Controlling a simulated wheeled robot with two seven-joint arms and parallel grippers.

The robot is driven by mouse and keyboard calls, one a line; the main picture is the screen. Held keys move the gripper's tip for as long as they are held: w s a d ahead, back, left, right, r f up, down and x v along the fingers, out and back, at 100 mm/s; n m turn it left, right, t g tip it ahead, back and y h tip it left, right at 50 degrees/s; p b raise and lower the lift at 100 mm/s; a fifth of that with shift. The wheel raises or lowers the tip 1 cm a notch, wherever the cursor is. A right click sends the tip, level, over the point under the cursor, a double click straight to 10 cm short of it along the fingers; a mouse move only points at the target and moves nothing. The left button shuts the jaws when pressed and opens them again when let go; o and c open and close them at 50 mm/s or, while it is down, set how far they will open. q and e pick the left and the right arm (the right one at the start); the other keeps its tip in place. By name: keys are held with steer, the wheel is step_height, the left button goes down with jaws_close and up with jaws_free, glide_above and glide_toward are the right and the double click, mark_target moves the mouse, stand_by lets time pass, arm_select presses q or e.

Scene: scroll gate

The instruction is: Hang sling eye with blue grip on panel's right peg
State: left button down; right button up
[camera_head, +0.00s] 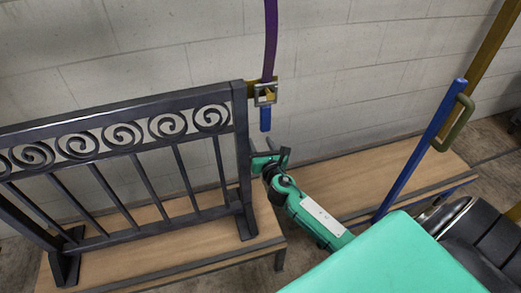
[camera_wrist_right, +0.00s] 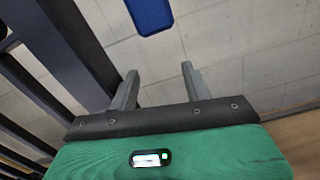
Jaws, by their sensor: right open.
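A purple sling (camera_head: 270,40) hangs down in front of the wall. At its lower end is a grey metal eye (camera_head: 265,94) with a blue grip (camera_head: 265,119) below it. The eye overlaps a brass-yellow piece at the top right corner of the dark scroll panel (camera_head: 243,150); I cannot tell whether it is around a peg or in front of it. My right gripper (camera_head: 277,150) is open and empty, below the blue grip and apart from it. In the right wrist view, the blue grip (camera_wrist_right: 152,14) is beyond the open fingers (camera_wrist_right: 158,74). My left gripper is not in view.
The panel stands on a wooden bench (camera_head: 215,240). Another wooden platform (camera_head: 370,175) runs along the wall to the right. A slanted blue bar (camera_head: 421,150) with an olive handle (camera_head: 455,123) stands there. Wall space between the sling and bar is clear.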

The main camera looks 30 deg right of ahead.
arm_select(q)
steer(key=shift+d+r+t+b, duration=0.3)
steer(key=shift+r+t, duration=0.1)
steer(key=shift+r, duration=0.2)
arm_select(e)
steer(key=shift+a+f, duration=0.3)
steer(key=shift+f, duration=0.5)
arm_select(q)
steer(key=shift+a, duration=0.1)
arm_select(e)
steer(key=shift+s, duration=0.1)
steer(key=shift+s+a, duration=0.1)
steer(key=shift+s, duration=0.1)
steer(key=shift+o, duration=0.6)
steer(key=v, duration=0.4)
steer(key=shift+p, duration=0.3)
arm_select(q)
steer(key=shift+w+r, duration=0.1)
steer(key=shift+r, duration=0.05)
arm_select(e)
steer(key=v, duration=0.6)
steer(key=shift+s+d, duration=0.2)
steer(key=shift+d, duration=0.05)
steer(key=shift+r, duration=0.15)
